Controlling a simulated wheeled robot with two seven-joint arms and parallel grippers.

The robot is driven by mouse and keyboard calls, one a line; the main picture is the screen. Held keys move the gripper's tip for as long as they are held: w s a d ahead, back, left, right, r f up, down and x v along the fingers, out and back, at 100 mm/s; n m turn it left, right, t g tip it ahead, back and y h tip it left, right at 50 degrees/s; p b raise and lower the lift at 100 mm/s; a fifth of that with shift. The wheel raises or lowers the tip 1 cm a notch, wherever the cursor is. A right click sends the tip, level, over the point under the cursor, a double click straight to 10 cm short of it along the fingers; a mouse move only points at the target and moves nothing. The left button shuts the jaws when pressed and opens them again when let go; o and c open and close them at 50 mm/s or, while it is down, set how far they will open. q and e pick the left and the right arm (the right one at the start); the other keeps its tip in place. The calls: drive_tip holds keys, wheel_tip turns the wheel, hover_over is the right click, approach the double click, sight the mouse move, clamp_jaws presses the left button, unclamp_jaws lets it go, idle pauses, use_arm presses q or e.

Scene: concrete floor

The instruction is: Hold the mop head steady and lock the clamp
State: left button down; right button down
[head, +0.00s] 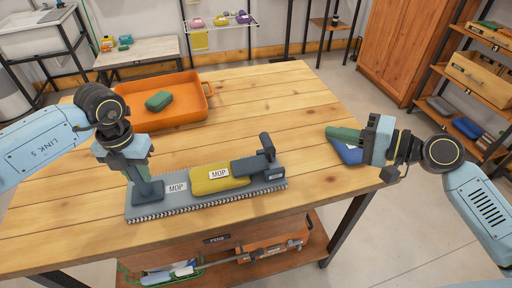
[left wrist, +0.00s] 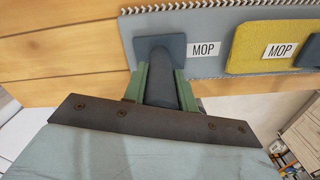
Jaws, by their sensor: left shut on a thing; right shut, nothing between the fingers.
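The mop head (head: 225,203) is a long grey plate with a fringed edge and MOP labels, lying near the table's front edge. It also shows in the left wrist view (left wrist: 215,20). A yellow pad (head: 212,184) sits on its middle. The dark clamp (head: 250,167) is at its right end, with its lever (head: 266,143) standing up. My left gripper (head: 140,178) is shut on the dark post (left wrist: 161,88) at the mop head's left end, one green finger on each side. My right gripper (head: 336,133) is shut and empty, to the right of the clamp and apart from it.
An orange tray (head: 185,120) with a green block (head: 159,101) stands at the back left of the wooden table (head: 270,105). A blue object (head: 347,154) lies partly hidden under my right gripper. The table between the clamp and that gripper is clear. A lower shelf (head: 310,250) holds tools.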

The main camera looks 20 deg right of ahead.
use_arm(q)
drive_tip(key=c, duration=1)
unclamp_jaws()
drive_tip(key=shift+c, duration=0.2)
